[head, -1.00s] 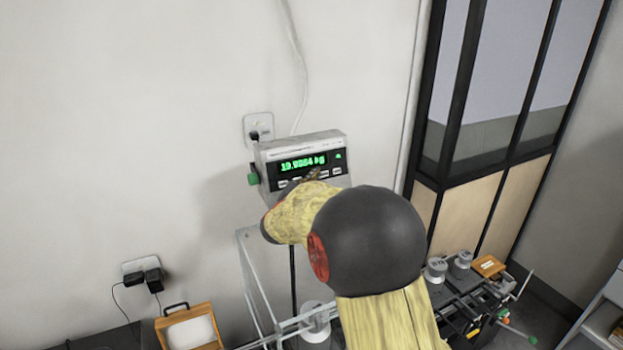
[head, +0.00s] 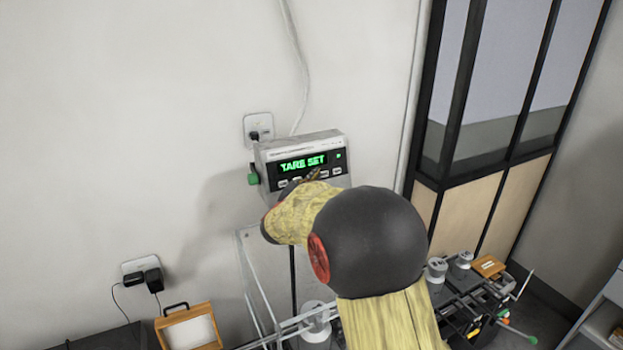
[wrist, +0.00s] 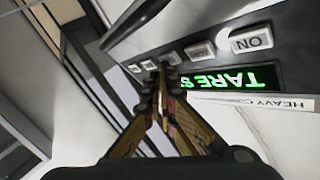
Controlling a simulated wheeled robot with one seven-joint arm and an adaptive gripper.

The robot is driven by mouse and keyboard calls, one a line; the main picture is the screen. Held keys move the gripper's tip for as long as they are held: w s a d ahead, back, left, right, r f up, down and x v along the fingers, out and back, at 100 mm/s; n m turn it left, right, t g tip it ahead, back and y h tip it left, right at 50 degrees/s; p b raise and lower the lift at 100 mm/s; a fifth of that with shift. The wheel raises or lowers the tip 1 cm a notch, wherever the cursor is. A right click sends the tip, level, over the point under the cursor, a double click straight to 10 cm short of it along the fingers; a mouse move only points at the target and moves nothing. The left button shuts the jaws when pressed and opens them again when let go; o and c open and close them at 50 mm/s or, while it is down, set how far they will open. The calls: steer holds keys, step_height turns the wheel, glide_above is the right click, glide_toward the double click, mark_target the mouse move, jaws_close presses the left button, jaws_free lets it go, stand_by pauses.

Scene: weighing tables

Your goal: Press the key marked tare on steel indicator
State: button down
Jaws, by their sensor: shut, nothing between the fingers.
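The steel indicator (head: 300,150) is on the wall side in the head view, and its green display (head: 303,163) reads "TARE SET". A row of keys runs under the display. In the wrist view the display (wrist: 235,79) appears upside down, with the key marked "ON" (wrist: 251,40) and another pale key (wrist: 200,50) beside it. My gripper (wrist: 160,72) is shut and empty, its fingertips at the key row. The tips appear to touch or nearly touch a key, which they partly cover; its marking is hidden. In the head view my gripper (head: 314,174) is largely behind my arm.
A wall socket (head: 258,128) with a plug is behind the indicator. A clear-walled frame (head: 252,275) stands below it. A wooden-framed box (head: 190,328) is at lower left. Metal weights (head: 437,268) sit on a cluttered surface at right, before a dark-framed partition (head: 455,150).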

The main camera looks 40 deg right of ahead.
steer(key=shift+s+a+r, duration=0.1)
steer(key=shift+s+r, duration=0.05)
steer(key=shift+s, duration=0.35)
steer(key=s, duration=0.1)
steer(key=s+r, duration=0.1)
steer(key=s, duration=0.1)
steer(key=s+a, duration=0.1)
steer(key=shift+s+a+r, duration=0.1)
steer(key=shift+s+r, duration=0.1)
steer(key=shift+s, duration=0.1)
stand_by(0.8)
